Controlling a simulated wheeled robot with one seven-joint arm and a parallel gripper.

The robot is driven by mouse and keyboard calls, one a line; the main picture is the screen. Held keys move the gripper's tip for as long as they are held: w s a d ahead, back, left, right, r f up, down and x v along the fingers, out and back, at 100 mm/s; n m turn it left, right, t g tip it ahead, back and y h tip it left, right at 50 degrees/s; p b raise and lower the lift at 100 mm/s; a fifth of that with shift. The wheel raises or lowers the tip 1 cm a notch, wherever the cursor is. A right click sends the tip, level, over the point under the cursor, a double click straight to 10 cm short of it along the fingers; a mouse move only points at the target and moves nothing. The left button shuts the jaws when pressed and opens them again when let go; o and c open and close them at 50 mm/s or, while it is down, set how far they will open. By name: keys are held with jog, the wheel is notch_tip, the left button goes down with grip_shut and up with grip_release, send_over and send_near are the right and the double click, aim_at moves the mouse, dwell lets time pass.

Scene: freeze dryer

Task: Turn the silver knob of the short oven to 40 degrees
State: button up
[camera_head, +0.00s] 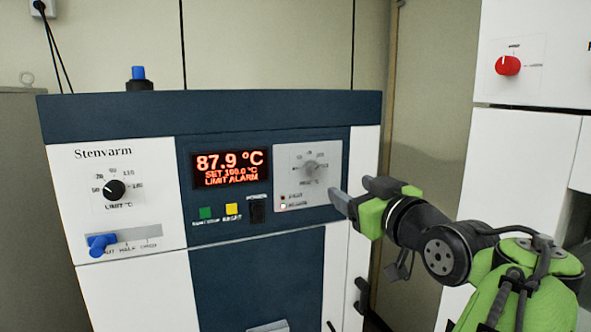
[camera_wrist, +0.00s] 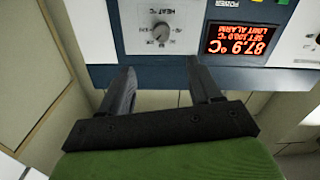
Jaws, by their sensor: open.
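The short oven (camera_head: 210,105) stands in front of me with a dark blue top and white and blue front panels. Its silver knob (camera_head: 312,170) sits on a grey dial plate at the upper right of the front. The display (camera_head: 231,168) reads 87.9 °C, set 100.0 °C, limit alarm. My gripper (camera_head: 352,192) is open and empty, to the right of the knob and apart from it in the head view. In the wrist view, which is upside down, the silver knob (camera_wrist: 161,33) lies beyond my two fingertips (camera_wrist: 161,68), roughly centred between them. The knob's exact setting is too small to read.
A black limit knob (camera_head: 115,190) and a blue lever (camera_head: 101,244) are on the oven's left panel. Green (camera_head: 206,213) and yellow (camera_head: 232,209) buttons and a black switch (camera_head: 258,211) sit below the display. A white cabinet with a red knob (camera_head: 507,66) stands at right.

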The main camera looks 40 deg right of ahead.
aim_at(315, 171)
jog(key=p+x, duration=0.4)
jog(key=x, duration=1.1)
jog(key=shift+a, duration=0.1)
jog(key=shift+w+f, duration=0.15)
jog(key=shift+w, duration=0.1)
jog(key=shift+s, duration=0.1)
jog(key=shift+c, duration=0.4)
jog(key=c, duration=1)
